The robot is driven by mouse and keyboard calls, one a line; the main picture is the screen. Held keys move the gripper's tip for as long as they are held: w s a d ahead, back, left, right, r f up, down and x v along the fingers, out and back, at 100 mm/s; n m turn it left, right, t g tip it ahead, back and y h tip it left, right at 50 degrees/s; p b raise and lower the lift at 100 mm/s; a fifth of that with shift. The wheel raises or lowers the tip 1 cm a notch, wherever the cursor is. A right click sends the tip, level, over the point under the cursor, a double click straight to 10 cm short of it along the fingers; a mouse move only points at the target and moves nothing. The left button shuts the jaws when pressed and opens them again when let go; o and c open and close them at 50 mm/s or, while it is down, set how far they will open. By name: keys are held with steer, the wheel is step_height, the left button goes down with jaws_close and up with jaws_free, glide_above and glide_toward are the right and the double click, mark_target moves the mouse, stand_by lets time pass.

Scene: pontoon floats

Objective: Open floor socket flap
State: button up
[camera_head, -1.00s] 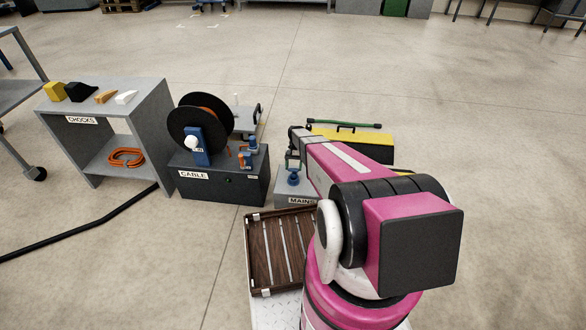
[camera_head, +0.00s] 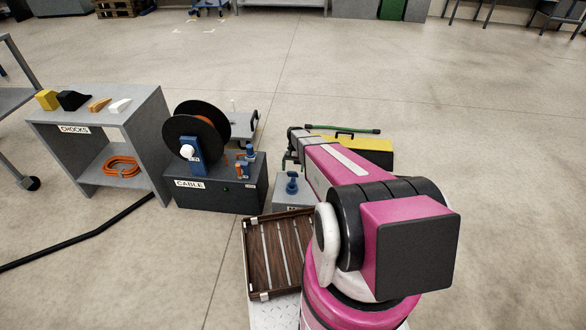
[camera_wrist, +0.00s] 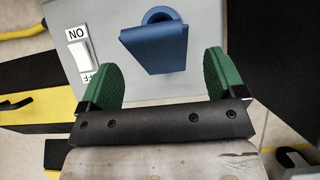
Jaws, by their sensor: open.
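A grey box (camera_head: 290,205) with a partly hidden label stands beyond the wooden slatted tray in the head view, with a blue fitting (camera_head: 292,184) on top. In the wrist view a grey panel (camera_wrist: 122,88) carries a blue piece (camera_wrist: 160,48) with a flat face and a rounded, hollow end. I cannot tell for sure that this is the socket flap, or whether it is raised. A white ON/OFF switch (camera_wrist: 83,55) is left of it. My gripper (camera_wrist: 163,80) is open, its green fingers on either side of the blue piece's near end, with nothing clearly gripped.
The cable reel box (camera_head: 215,195) stands left of the grey box. A yellow-and-black case (camera_head: 365,150) with a green bar (camera_head: 343,128) lies behind my arm. The chocks bench (camera_head: 105,140) is further left. Open floor lies beyond.

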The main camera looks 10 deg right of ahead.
steer(key=v, duration=1)
steer(key=shift+w+r, duration=0.2)
steer(key=shift+r, duration=0.15)
